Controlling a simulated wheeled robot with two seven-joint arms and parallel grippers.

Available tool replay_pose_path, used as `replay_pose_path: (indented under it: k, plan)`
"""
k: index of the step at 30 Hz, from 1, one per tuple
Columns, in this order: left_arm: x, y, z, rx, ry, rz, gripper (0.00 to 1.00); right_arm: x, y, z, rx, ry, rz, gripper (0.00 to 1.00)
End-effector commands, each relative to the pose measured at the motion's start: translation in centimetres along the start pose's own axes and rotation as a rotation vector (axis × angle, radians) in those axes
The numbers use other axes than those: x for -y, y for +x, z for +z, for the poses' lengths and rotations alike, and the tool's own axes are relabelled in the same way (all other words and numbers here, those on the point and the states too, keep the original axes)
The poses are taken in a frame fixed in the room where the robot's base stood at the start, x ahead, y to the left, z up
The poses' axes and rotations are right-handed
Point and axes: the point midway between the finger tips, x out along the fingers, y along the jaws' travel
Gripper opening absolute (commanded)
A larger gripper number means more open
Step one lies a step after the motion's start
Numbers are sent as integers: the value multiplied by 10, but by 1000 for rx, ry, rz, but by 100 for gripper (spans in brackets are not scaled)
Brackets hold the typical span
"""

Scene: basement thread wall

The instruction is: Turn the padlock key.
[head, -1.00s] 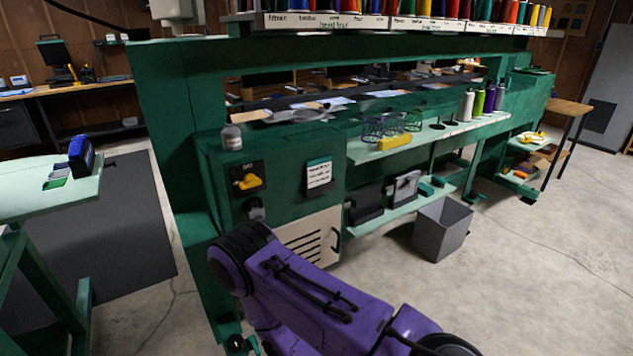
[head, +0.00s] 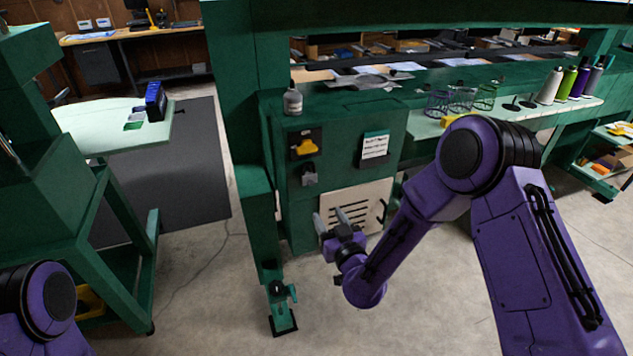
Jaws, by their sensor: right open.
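A small grey padlock (head: 309,175) hangs on the front of the green cabinet (head: 337,122), just below a yellow rotary switch (head: 305,147) on a black plate. It is too small to make out its key. My right gripper (head: 330,218) is open and empty. In the picture it is below and slightly right of the padlock, in front of the beige vented panel (head: 358,208), and apart from the padlock. My left gripper is out of view; only part of my left arm shows at the lower left.
A white tag (head: 374,146) is on the cabinet front, and a grey bottle (head: 292,100) stands on top. A green post with a foot clamp (head: 281,301) stands left of the gripper. A pale green table (head: 90,125) is at the left. The floor below the gripper is clear.

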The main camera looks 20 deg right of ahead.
Motion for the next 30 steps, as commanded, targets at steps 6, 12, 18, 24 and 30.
replay_pose_path:
  k: [6,12,18,24,30]
  plan:
    - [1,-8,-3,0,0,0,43,2,31,-18,-45,-15,-3,51]
    - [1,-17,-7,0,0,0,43,2,76,-19,-42,-15,-3,51]
    - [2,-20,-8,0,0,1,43,2,105,-18,-39,-14,-4,51]
    - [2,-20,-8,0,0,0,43,2,111,-17,-38,-15,-5,51]
    - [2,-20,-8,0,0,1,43,2,111,-17,-38,-15,-5,25]
